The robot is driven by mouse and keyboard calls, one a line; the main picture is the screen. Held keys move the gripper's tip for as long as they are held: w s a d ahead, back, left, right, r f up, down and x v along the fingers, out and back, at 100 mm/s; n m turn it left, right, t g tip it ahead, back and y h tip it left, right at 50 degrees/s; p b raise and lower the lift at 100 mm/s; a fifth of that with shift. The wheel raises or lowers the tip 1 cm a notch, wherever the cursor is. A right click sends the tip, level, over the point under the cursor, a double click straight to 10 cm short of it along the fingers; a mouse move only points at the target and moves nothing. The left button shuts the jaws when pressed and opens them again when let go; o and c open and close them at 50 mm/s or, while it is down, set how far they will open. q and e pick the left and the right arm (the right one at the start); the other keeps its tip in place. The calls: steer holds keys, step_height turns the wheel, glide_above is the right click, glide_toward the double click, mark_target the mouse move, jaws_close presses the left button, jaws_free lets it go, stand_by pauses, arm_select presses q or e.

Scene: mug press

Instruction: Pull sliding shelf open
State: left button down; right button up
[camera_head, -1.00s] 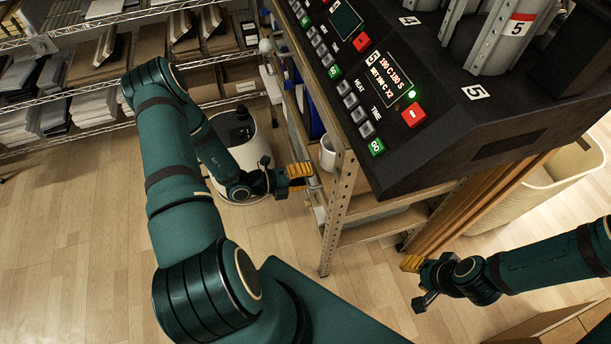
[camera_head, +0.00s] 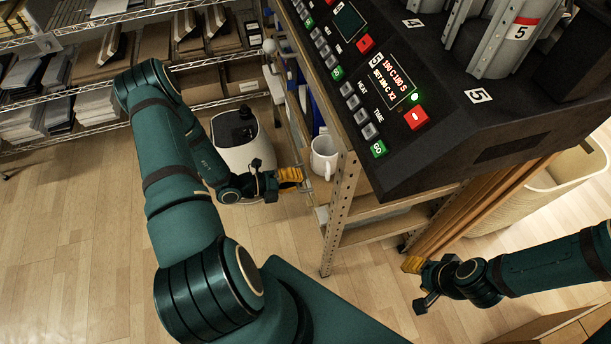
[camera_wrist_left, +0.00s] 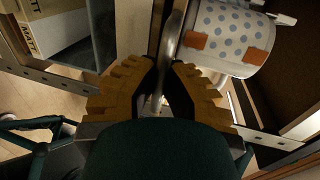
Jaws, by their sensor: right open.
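The sliding shelf sits under the press in the rack, and its metal bar handle (camera_head: 306,183) sticks out at the left side. My left gripper (camera_head: 292,177) has its yellow fingers around this handle. In the left wrist view the handle (camera_wrist_left: 172,40) runs between the fingertips (camera_wrist_left: 164,70), which are closed in on it from both sides. My right gripper (camera_head: 412,264) is open and empty at the lower right, apart from the shelf.
The black press (camera_head: 450,110) with lit controls stands on top of the rack (camera_head: 338,210). A white rounded bin (camera_head: 240,140) is close behind my left gripper. Wire shelves (camera_head: 80,130) with papers are at the back left. A cream basket (camera_head: 565,185) is at right.

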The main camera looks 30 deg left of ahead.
arm_select(q)
steer(key=f+v, duration=0.2)
steer(key=v, duration=0.7)
steer(key=f+v, duration=0.2)
steer(key=v, duration=0.8)
steer(key=shift+s+a, duration=0.3)
steer(key=shift+s, duration=0.1)
steer(key=c, duration=1)
jaws_free()
steer(key=shift+c, duration=0.2)
steer(key=v, duration=1.2)
steer(key=shift+s, duration=0.2)
